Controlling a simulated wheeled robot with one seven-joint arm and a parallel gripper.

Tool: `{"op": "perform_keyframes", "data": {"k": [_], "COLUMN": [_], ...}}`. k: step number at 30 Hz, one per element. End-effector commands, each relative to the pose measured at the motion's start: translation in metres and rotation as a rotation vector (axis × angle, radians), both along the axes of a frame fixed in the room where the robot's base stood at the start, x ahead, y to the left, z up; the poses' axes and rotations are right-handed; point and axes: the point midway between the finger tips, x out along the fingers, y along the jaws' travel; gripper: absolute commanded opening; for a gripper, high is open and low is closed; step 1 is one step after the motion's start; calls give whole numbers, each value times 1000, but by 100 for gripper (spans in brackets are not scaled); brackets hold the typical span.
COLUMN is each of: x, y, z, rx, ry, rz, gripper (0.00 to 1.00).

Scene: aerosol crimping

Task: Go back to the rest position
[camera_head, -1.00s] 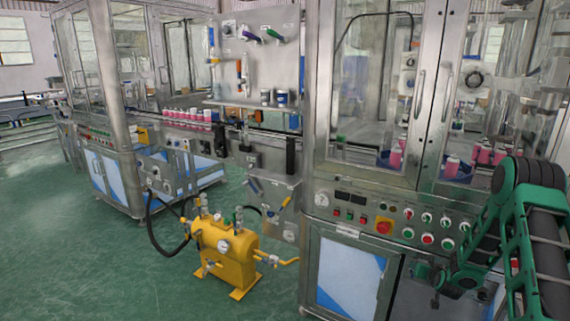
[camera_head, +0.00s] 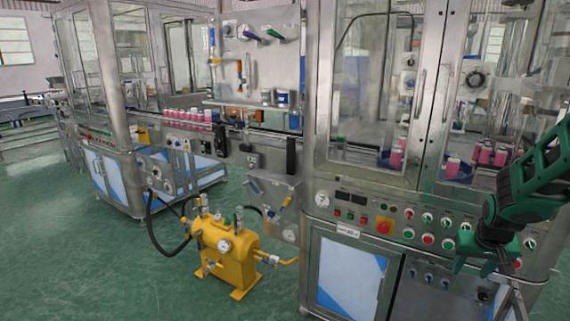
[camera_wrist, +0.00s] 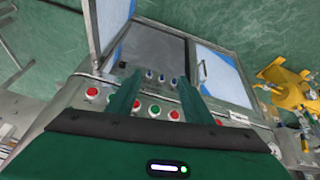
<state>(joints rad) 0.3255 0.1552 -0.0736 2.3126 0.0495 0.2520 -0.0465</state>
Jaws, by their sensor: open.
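My green gripper (camera_head: 487,259) is at the right of the head view, in front of the right machine's control panel. Its two fingers are spread apart and nothing is between them. In the wrist view my gripper (camera_wrist: 160,95) shows as two green fingers standing apart, with the panel's buttons beyond them. The control panel (camera_head: 350,226) carries a gauge, green, red and white buttons and a red emergency stop (camera_head: 383,227) on a yellow plate. I cannot tell how far the fingers are from the panel.
A yellow pump unit (camera_head: 225,255) with a black hose stands on the green floor (camera_head: 110,270) left of the panel. Pink cans (camera_head: 395,157) stand inside the glazed cabinet. Another machine (camera_head: 95,110) is at the left. The floor at front left is clear.

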Motion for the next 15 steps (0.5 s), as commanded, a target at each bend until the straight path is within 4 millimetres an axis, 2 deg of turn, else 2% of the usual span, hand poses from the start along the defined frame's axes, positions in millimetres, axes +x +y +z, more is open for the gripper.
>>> {"op": "perform_keyframes", "data": {"k": [1,6,15], "x": [-18,-81,-197], "y": [4,19,57], "z": [13,42,76], "rx": [6,44,145], "ry": [17,95,226], "rz": [-13,-58,-135], "gripper": [46,46,46]}}
